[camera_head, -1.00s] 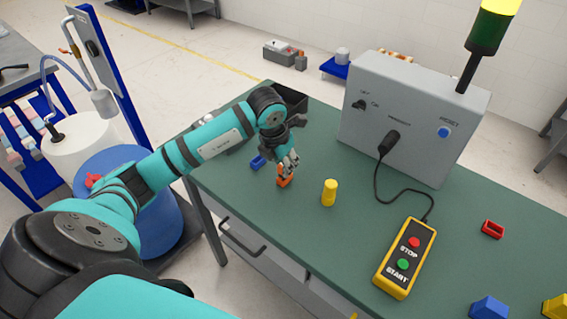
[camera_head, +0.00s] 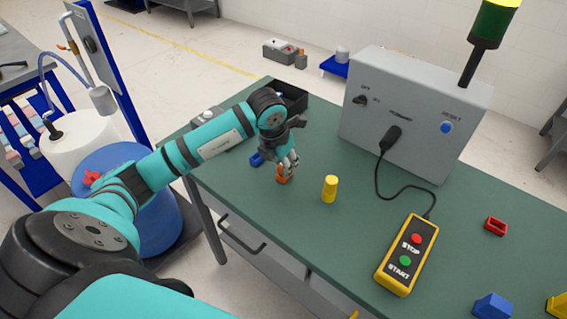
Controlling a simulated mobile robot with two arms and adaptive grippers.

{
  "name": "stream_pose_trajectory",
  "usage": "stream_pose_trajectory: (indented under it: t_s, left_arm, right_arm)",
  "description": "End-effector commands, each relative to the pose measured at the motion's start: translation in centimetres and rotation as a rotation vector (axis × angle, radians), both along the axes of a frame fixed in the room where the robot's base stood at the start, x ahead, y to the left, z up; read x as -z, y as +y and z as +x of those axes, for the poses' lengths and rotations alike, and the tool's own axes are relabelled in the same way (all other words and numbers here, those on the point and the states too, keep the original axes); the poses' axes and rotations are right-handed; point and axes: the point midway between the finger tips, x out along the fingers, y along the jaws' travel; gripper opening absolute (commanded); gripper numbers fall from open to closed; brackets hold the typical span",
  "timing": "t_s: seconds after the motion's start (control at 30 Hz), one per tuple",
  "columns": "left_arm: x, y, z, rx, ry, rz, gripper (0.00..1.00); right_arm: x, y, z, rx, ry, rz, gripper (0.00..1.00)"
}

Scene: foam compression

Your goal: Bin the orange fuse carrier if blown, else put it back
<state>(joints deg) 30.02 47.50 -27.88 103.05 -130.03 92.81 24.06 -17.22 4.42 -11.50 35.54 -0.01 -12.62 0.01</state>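The orange fuse carrier (camera_head: 282,175) is at the left part of the green table, partly covered by my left gripper's fingers. My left gripper (camera_head: 289,167) points down right at the carrier, with its fingertips over the carrier's top. The view is too small to tell whether the fingers are closed on it. A black open bin (camera_head: 296,98) stands at the table's far left corner, partly behind my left arm. My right gripper is out of view.
A blue block (camera_head: 256,159) lies just left of the carrier, and a yellow cylinder (camera_head: 330,189) stands to its right. The grey control box (camera_head: 415,115) has a cable to the yellow start/stop pendant (camera_head: 407,256). A red part (camera_head: 496,226) lies right on the table (camera_head: 330,245).

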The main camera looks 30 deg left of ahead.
Motion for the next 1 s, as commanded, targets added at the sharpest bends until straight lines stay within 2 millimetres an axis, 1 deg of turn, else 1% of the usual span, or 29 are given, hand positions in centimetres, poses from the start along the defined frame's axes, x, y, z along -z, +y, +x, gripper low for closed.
stream_pose_trajectory:
  t_s: [0.43, 0.47, 0.63, 1.0]
  left_arm:
    - [1.03, 0.01, 0.0, 0.0, 0.0, 0.0, 0.0]
    - [0.93, 0.0, -0.01, 0.0, 0.001, 0.0, 0.24]
    - [0.91, 0.0, -0.02, 0.0, 0.001, 0.0, 0.46]
    - [0.87, 0.0, 0.0, 0.0, 0.0, 0.0, 0.47]
  right_arm:
    - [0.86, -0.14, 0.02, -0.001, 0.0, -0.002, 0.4]
    - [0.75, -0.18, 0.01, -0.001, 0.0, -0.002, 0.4]
    - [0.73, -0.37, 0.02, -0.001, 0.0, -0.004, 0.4]
    - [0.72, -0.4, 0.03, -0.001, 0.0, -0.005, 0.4]
